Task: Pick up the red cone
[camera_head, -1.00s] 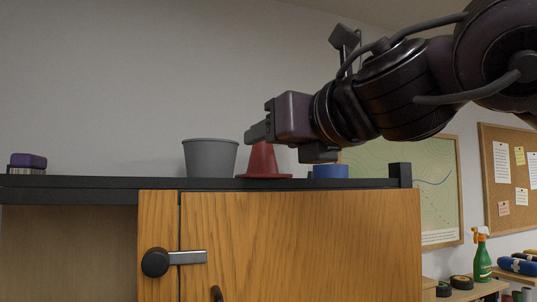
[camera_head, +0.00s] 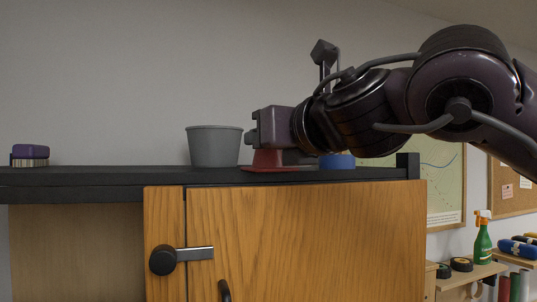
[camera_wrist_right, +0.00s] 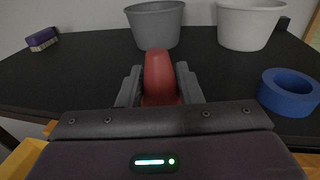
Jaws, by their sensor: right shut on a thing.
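The red cone (camera_head: 267,160) stands upright on the dark top of the cabinet, beside a grey bucket. In the head view my right gripper hides most of its upper part, and its base shows on the surface. In the right wrist view the red cone (camera_wrist_right: 160,78) is between the two fingers. My right gripper (camera_wrist_right: 160,88) is shut on it, one finger on each side; it also shows in the head view (camera_head: 255,135). My left gripper is in no view.
A grey bucket (camera_head: 214,146) stands left of the cone, and a lighter bucket (camera_wrist_right: 250,24) shows in the wrist view. A blue tape roll (camera_head: 338,161) is close on the right. A purple-backed brush (camera_head: 30,153) lies far left.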

